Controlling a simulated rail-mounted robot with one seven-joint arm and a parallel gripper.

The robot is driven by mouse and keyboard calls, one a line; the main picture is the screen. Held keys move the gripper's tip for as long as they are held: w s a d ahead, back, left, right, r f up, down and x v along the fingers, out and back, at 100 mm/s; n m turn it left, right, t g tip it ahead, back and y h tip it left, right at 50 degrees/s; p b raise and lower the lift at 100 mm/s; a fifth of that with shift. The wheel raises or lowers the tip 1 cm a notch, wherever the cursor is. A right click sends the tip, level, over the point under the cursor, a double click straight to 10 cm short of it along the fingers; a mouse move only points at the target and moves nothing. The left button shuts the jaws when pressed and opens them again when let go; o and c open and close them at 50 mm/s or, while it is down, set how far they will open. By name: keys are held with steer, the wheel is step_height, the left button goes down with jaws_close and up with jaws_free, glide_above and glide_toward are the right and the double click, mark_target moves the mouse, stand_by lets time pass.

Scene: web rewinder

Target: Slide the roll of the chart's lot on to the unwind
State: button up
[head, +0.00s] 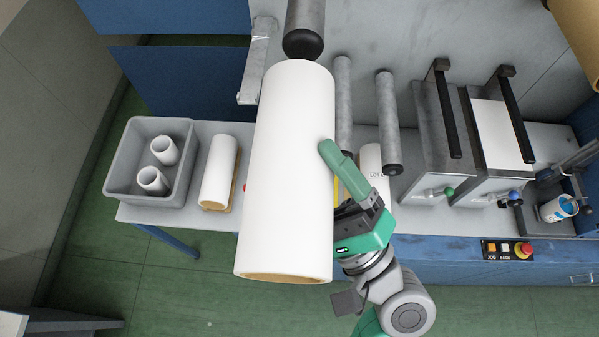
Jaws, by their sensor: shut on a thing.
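My gripper (338,170) is shut on a large white roll (288,165) with a brown core edge at its near end. One green finger shows against the roll's right side; the other finger is hidden. The roll points away from me, its far end close to the dark end of a round shaft (303,43). I cannot tell whether the two touch. A smaller-looking white roll (218,168) lies in a wooden cradle on the bench. Another white roll (373,165), with faint print, is partly hidden behind my gripper. No readable chart shows.
A grey bin (113,180) with two white cores stands at the bench's left. Two grey rollers (388,120) project from the machine right of the held roll. Metal blocks with black bars (440,110), a can (558,208) and a control panel (508,250) are farther right.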

steer(key=shift+w+d, duration=0.15)
steer(key=shift+w, duration=1.3)
steer(key=shift+w+d, duration=0.1)
steer(key=shift+w, duration=1.3)
steer(key=shift+w+d+f+b, duration=0.1)
steer(key=shift+w+d+b, duration=0.2)
steer(key=shift+w+b, duration=2.4)
steer(key=shift+w+d+r+b, duration=0.1)
steer(key=shift+w+d+b, duration=0.45)
steer(key=shift+w, duration=4.2)
steer(key=shift+w+d+f+b, duration=0.1)
steer(key=shift+w+b, duration=1.8)
steer(key=shift+w, duration=1.8)
steer(key=w+b, duration=0.1)
steer(key=w, duration=0.1)
steer(key=w+b, duration=0.1)
steer(key=b, duration=0.1)
steer(key=w+b, duration=0.1)
steer(key=w, duration=0.1)
steer(key=shift+w+d+b, duration=0.25)
steer(key=shift+w+b, duration=0.05)
steer(key=shift+w, duration=0.05)
steer(key=shift+w+r+b, duration=0.2)
steer(key=shift+w+b, duration=0.3)
steer(key=shift+w, duration=0.2)
steer(key=shift+f, duration=0.3)
